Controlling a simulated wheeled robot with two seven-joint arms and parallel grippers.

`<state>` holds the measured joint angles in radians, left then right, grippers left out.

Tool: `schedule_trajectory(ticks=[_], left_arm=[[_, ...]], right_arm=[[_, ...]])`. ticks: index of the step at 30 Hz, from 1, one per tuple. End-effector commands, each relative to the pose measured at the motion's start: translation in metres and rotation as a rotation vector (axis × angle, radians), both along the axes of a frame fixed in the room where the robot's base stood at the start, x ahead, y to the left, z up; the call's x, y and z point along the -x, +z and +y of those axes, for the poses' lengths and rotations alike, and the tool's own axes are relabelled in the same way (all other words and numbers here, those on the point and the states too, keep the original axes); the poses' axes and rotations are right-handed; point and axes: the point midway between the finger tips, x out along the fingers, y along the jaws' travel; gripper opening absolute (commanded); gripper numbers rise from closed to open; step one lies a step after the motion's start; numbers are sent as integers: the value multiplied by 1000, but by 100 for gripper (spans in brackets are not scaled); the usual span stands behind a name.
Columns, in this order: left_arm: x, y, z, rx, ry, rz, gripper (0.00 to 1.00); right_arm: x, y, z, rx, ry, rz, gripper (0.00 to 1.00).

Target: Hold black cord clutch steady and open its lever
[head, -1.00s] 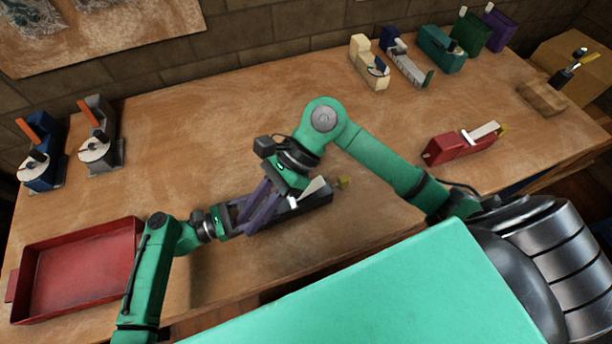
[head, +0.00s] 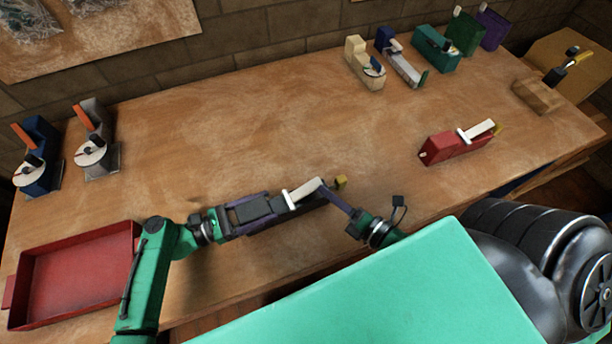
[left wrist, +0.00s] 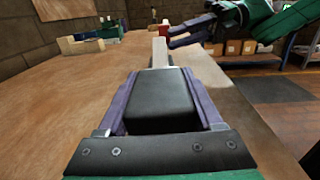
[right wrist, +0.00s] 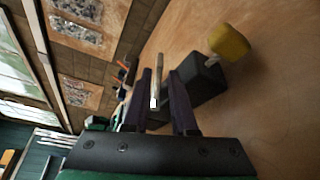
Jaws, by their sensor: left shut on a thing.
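The black cord clutch (head: 260,208) lies on the bench at front centre, with a white lever (head: 302,191) and a yellow end piece (head: 341,183). My left gripper (head: 275,209) is shut on its black body; in the left wrist view its purple fingers flank the body (left wrist: 160,100), the lever (left wrist: 160,53) beyond. My right gripper (head: 323,187) is at the lever's free end, reaching in from the right. In the right wrist view its fingers (right wrist: 162,75) are apart, with the lever (right wrist: 155,92) seen between them; contact cannot be told.
A red clutch (head: 455,146) with a white lever stands at the right. A red tray (head: 75,265) is at the front left. Two devices with orange handles (head: 40,165) stand at the back left, several coloured ones (head: 365,65) at the back right. The bench middle is clear.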

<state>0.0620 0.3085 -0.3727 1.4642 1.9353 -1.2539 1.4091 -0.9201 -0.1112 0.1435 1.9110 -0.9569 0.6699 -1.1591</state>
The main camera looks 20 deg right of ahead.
Motion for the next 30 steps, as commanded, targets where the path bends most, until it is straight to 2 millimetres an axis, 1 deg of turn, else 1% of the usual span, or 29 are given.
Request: schedule_trajectory(ticks=[1,3,6,10,13,19,20,21,30], left_arm=[[0,0,0,-1,1,0,0],[0,0,0,-1,1,0,0],[0,0,0,-1,2,0,0],[-1,0,0,-1,2,0,0],[-1,0,0,-1,2,0,0],[-1,0,0,-2,3,-1,0],[-1,0,0,-2,3,-1,0],[-1,0,0,-1,3,0,0],[-1,0,0,-2,2,-1,0]], right_arm=[[-13,-1,5,0,3,-6,25],[-31,-3,12,-1,4,-6,25],[-52,-7,20,1,4,-6,25],[-69,-10,27,0,4,-4,25],[-74,-12,29,1,4,-2,25],[-74,-12,29,1,5,-2,25],[-74,-12,29,1,5,-2,14],[-74,-12,29,1,5,-2,0],[-74,-12,29,0,5,-2,0]])
